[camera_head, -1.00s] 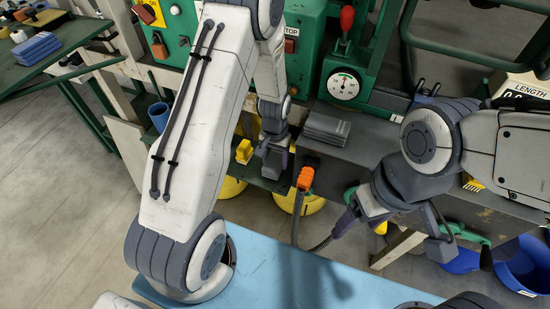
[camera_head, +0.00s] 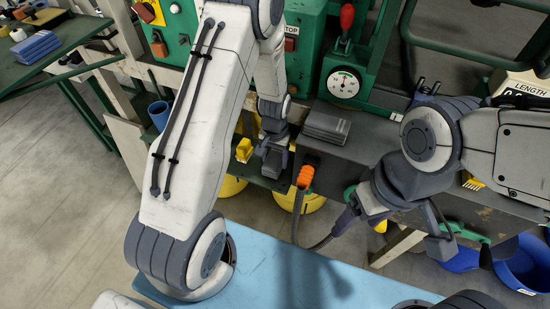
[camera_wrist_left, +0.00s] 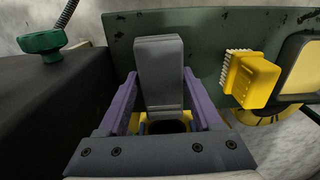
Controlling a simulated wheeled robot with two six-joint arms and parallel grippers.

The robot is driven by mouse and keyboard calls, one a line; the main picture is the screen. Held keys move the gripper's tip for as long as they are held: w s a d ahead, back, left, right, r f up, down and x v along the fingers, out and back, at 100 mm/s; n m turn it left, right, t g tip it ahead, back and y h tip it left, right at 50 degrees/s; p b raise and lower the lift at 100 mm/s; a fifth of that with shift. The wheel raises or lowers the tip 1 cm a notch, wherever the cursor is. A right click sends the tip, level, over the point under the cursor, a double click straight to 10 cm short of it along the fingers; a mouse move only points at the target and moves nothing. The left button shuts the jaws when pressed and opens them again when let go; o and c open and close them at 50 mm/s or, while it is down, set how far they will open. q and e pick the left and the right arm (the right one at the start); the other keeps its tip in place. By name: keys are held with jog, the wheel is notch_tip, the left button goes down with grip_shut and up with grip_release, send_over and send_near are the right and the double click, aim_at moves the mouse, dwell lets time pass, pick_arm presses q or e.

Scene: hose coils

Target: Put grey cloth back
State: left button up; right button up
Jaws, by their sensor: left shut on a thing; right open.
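My left gripper (camera_head: 275,160) is shut on a grey block-like thing, which I take to be the folded grey cloth (camera_wrist_left: 160,72). In the left wrist view it stands out between the two purple fingers. It is over or beside the dark green shelf (camera_wrist_left: 215,40); whether it touches the shelf I cannot tell. A stack of folded grey cloths (camera_head: 327,124) lies on the dark bench (camera_head: 385,150), right of the left gripper. My right gripper (camera_head: 410,243) is open, in front of the bench.
A yellow brush (camera_wrist_left: 252,78) sits on the shelf close to the held cloth. A hose with an orange grip (camera_head: 305,177) hangs at the bench's left end. Yellow buckets (camera_head: 300,200) stand below. Blue cloths (camera_head: 36,47) lie on the left table. A light blue surface (camera_head: 270,265) is in front.

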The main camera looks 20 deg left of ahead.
pick_arm(q)
jog(key=shift+f+b, duration=0.45)
jog(key=shift+f, duration=0.15)
dwell(0.8)
jog(key=o, duration=1.2)
jog(key=shift+o, duration=0.2)
jog(key=shift+r, duration=0.1)
jog(key=shift+r+p, duration=3.3)
jog(key=shift+r, duration=0.65)
jog(key=shift+r, duration=0.55)
notch_tip(320, 180, up, 9)
jog(key=b, duration=0.2)
jog(key=shift+r, duration=0.15)
